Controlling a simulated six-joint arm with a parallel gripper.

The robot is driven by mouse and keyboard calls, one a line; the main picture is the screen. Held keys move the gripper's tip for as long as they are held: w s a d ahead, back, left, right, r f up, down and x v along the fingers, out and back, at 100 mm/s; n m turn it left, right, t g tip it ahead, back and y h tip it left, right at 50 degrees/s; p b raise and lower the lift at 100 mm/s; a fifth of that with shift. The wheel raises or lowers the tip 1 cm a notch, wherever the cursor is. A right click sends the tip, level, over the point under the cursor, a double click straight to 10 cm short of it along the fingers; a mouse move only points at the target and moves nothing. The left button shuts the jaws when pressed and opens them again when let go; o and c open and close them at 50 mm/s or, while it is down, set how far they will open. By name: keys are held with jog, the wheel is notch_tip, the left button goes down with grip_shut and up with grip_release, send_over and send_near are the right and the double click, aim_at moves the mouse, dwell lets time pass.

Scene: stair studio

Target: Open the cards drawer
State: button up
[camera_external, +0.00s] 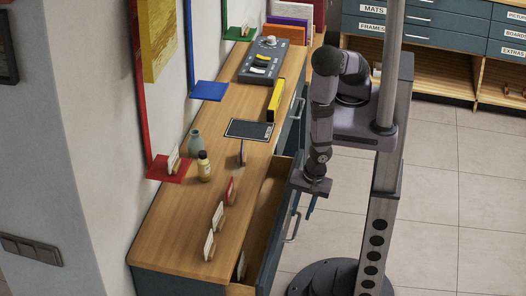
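A drawer (268,200) of the wood-topped cabinet stands pulled out on its right side, near the front end. Its dark front panel carries a metal bar handle (292,227). A pale card-like piece (241,265) shows inside at the near end. No label is readable on this drawer front, so I cannot tell whether it is the cards drawer. My gripper (304,205) points down beside the top edge of the drawer front, above the handle.
The cabinet top (165,235) bears small card stands, a bottle (204,167), a vase (196,141), a dark tablet (249,130), a yellow block (276,100) and a control panel (264,60). Labelled drawers (420,18) stand at the back. The tiled floor (460,210) at right is clear.

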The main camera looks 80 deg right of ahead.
aim_at(297, 226)
jog(key=shift+w+f+b, duration=0.15)
jog(key=shift+w+f, duration=0.1)
jog(key=shift+f, duration=1)
jog(key=shift+w+f+b, duration=0.15)
jog(key=shift+w+f, duration=0.05)
jog(key=shift+f, duration=1.05)
grip_shut()
